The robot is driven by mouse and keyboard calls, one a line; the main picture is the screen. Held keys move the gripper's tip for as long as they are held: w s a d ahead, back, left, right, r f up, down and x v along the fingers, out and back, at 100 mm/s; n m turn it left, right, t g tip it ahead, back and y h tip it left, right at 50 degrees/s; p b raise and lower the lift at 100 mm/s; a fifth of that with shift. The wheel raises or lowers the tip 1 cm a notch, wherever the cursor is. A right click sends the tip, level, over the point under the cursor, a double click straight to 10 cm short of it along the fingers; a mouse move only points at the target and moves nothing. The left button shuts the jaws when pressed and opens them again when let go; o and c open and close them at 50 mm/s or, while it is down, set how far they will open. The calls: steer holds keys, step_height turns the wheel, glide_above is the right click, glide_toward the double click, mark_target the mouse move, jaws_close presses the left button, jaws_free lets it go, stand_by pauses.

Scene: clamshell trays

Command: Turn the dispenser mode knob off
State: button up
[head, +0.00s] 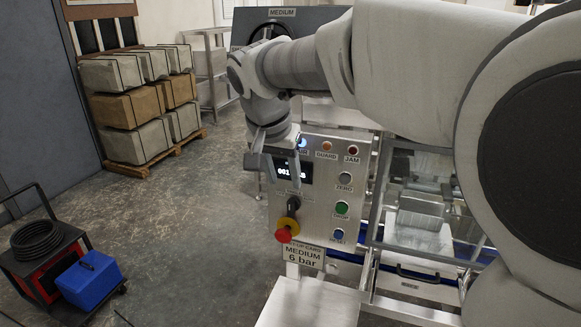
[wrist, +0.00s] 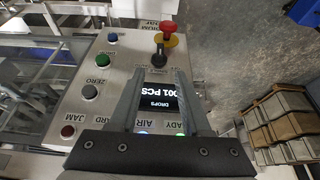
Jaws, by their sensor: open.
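The control panel (head: 322,225) is a grey metal box with lamps, coloured push buttons and a small lit display. A black knob (head: 293,203) sits low on its left side, just above a red emergency stop (head: 284,232) on a yellow collar. In the wrist view the black knob (wrist: 159,58) lies just beyond the fingertips, close to the red stop (wrist: 166,29). Which way the knob points is too small to tell. My gripper (head: 273,177) is open and empty in front of the panel's display. In the wrist view my gripper (wrist: 160,72) frames the display (wrist: 158,97).
Green (head: 341,208), grey and blue buttons line the panel's right side. A clear guarded machine (head: 408,250) stands right of it. A cart with a blue box (head: 90,281) is at lower left; strapped blocks (head: 130,105) stand behind. The floor left of the panel is clear.

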mark_target(290, 202)
steer(key=x, duration=1)
steer(key=shift+f, duration=0.1)
jaws_close()
